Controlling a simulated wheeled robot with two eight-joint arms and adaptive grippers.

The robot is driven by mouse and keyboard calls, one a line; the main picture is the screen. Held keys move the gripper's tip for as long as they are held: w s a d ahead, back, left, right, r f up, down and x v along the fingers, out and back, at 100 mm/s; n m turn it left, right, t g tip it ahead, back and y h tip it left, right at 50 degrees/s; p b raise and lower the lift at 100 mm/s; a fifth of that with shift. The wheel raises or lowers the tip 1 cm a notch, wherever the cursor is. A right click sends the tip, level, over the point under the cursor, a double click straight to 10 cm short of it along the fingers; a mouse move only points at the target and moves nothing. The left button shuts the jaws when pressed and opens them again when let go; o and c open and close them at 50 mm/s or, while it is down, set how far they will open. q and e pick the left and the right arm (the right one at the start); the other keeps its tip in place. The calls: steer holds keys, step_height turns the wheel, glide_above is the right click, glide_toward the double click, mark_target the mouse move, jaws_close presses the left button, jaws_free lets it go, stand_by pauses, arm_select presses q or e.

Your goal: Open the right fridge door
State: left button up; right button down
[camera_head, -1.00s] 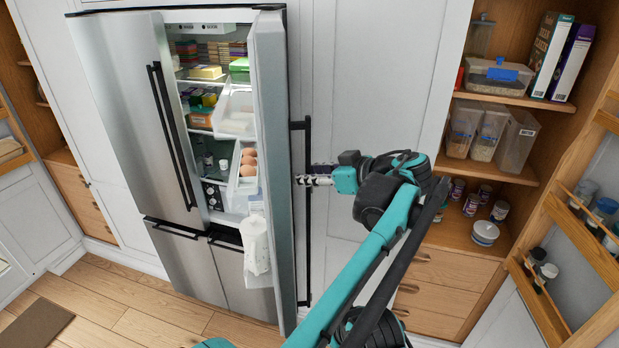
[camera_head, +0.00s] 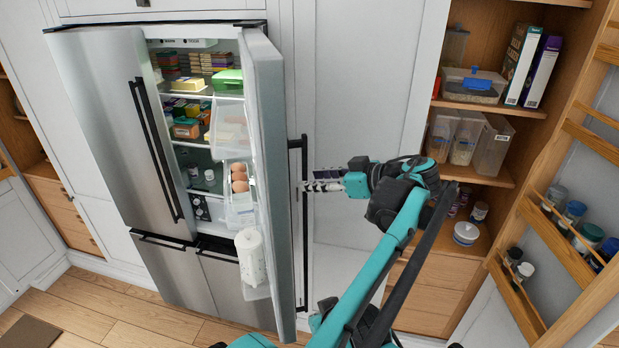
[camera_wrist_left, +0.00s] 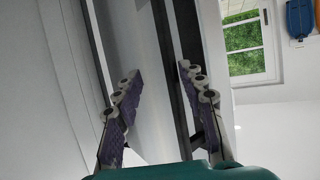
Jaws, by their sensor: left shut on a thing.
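The right fridge door (camera_head: 268,150) stands swung out from the fridge (camera_head: 103,100), with its outer face to the right. Its long dark vertical handle (camera_head: 304,250) is on that face. My left gripper (camera_head: 308,182) reaches it from the right, at about mid-height, and is shut on the handle. In the left wrist view, my left gripper (camera_wrist_left: 160,78) has its fingers on either side of the dark handle bar (camera_wrist_left: 171,80), which is partly hidden by a finger. The left fridge door (camera_head: 110,120) is closed. My right gripper is not in view.
A wooden pantry with jars and containers (camera_head: 492,148) stands open at the right.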

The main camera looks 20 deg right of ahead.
arm_select(q)
steer(key=d, duration=0.1)
steer(key=p, duration=0.1)
steer(key=d+r+p, duration=0.1)
steer(key=shift+s+d, duration=0.3)
steer(key=shift+d, duration=0.05)
steer(key=shift+d, duration=0.15)
stand_by(0.4)
